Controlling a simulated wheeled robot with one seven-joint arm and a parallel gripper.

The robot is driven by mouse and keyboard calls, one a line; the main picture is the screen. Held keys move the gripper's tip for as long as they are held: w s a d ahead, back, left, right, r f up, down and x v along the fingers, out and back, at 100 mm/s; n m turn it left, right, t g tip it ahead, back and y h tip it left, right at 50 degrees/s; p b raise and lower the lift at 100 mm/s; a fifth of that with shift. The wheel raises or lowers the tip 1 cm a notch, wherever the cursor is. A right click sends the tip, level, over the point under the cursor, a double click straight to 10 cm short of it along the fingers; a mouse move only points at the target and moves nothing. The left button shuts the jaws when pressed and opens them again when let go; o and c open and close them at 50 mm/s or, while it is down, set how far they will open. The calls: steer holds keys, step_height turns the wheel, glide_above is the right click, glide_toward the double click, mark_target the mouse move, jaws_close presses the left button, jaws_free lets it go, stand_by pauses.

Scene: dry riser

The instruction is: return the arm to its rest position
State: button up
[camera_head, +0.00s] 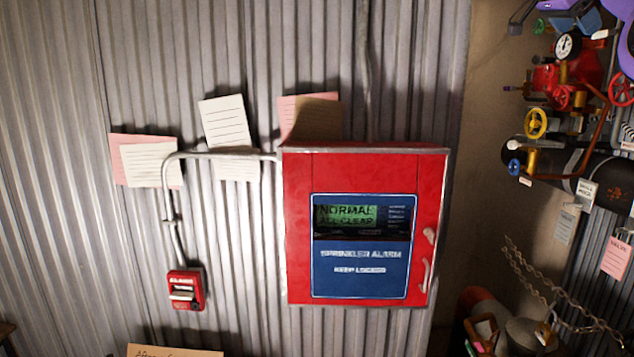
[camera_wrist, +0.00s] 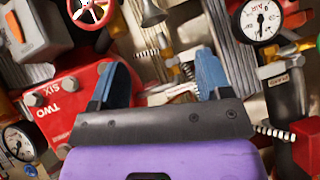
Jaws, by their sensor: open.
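My gripper (camera_wrist: 158,78) shows in the wrist view, with its two blue fingers spread wide apart and nothing held between them. Behind the fingers are a coiled spring (camera_wrist: 187,68) and blurred metal fittings; I cannot tell how far off they are. My purple wrist housing fills the bottom of that view. In the head view, purple parts of my arm (camera_head: 606,12) reach in at the top right corner, close to the pipework. Most of the arm is out of view.
A red alarm panel (camera_head: 298,230) reads "NORMAL ALL CLEAR" on the corrugated wall. A small red alarm pull (camera_head: 186,290) hangs left of it. Valves, including a yellow handwheel (camera_head: 536,123), and pipes crowd the right. The wrist view shows a gauge (camera_wrist: 260,20) and red block (camera_wrist: 70,105).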

steer(key=s+a+r+n+t+h, duration=0.35)
steer(key=a+r+t+h, duration=0.25)
steer(key=a+r+t, duration=0.5)
steer(key=s+a+f+n+t+y, duration=0.2)
steer(key=a+f+n+t+y, duration=0.15)
steer(key=a+n+y, duration=0.25)
steer(key=s+a+f+n+t+y, duration=0.3)
steer(key=a+n+t+y, duration=0.1)
steer(key=a+n+y, duration=0.2)
steer(key=s+a+f+n+g+y, duration=0.25)
steer(key=s+f, duration=0.25)
steer(key=f, duration=0.4)
steer(key=s+a+f+n+g+y, duration=0.25)
steer(key=s+f+g+y, duration=0.2)
steer(key=f, duration=0.45)
steer(key=s+d+f+g+h, duration=0.2)
steer(key=s+f+g, duration=0.6)
steer(key=s+f, duration=1.2)
steer(key=shift+f+m+h, duration=0.35)
steer(key=shift+f+h, duration=0.15)
steer(key=shift+f, duration=0.4)
